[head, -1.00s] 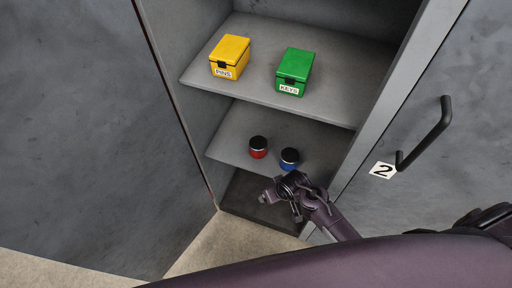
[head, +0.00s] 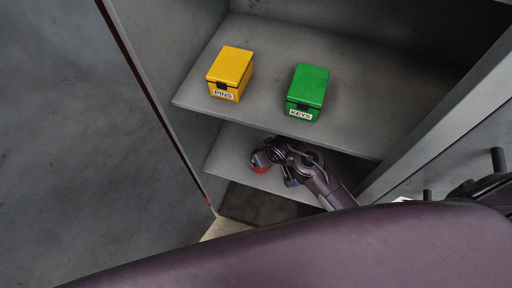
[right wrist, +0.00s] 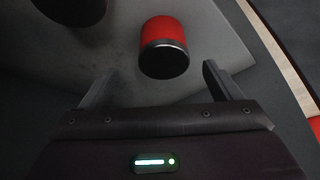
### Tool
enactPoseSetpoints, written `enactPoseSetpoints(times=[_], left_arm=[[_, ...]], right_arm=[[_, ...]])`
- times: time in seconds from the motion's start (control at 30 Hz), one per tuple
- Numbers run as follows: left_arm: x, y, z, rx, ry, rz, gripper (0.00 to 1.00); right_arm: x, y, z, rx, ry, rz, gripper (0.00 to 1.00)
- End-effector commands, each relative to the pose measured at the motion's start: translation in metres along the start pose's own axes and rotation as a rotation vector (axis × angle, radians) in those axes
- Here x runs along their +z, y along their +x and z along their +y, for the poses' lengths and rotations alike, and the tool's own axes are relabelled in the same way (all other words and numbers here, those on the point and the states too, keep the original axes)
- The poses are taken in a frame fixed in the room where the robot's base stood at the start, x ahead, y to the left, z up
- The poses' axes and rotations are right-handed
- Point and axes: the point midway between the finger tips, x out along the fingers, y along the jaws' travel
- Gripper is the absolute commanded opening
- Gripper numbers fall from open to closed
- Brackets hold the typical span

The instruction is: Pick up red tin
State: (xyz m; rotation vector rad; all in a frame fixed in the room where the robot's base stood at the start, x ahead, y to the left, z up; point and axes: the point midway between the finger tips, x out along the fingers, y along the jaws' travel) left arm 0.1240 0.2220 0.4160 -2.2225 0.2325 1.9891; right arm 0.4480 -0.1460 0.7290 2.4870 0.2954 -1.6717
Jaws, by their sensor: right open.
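The red tin (right wrist: 164,42) stands on the lower shelf; in the right wrist view it shows just ahead of my right gripper (right wrist: 155,85), roughly between its two spread fingers. The gripper is open and empty. In the head view my right gripper (head: 262,157) reaches in over the lower shelf and hides most of the red tin (head: 260,170), leaving a sliver of red. The head view does not show whether the fingers touch the tin. My left gripper is not in view.
The blue tin (head: 296,183) is mostly hidden behind my right arm. A yellow PINS box (head: 231,72) and a green KEYS box (head: 307,91) stand on the upper shelf (head: 270,45), close above my arm. The cabinet's side wall is at the left.

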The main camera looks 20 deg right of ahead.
Motion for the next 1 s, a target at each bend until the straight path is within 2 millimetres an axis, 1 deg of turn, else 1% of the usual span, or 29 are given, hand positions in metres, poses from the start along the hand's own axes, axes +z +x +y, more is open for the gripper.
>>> enactPoseSetpoints(times=[0.07,0.17,0.27,0.4,0.5,0.6,0.7,0.9,0.97,1.0], left_arm=[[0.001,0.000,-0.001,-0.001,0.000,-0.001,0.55],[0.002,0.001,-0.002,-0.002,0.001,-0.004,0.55],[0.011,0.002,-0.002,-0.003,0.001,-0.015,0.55],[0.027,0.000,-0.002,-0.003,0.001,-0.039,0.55],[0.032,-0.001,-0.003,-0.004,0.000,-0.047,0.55],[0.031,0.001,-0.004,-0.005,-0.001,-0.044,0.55],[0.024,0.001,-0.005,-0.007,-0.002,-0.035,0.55],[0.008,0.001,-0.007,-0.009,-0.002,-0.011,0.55],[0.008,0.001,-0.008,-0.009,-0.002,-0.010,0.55],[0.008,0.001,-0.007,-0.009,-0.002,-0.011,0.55]], right_arm=[[0.000,0.002,0.000,0.000,-0.001,-0.001,0.85],[0.000,0.011,-0.001,0.000,0.000,-0.001,0.85],[0.000,0.022,-0.001,0.000,-0.001,0.000,0.85],[0.002,0.037,-0.003,0.000,-0.001,0.000,0.85],[0.005,0.052,-0.005,0.000,-0.002,-0.002,0.85],[0.005,0.067,-0.006,0.001,0.000,0.000,0.85],[0.005,0.075,-0.006,0.001,-0.001,0.001,0.85],[0.006,0.077,-0.006,0.000,-0.001,0.001,0.85],[0.006,0.077,-0.006,0.000,-0.001,0.001,0.85],[0.006,0.077,-0.006,0.000,-0.001,0.001,0.82]])
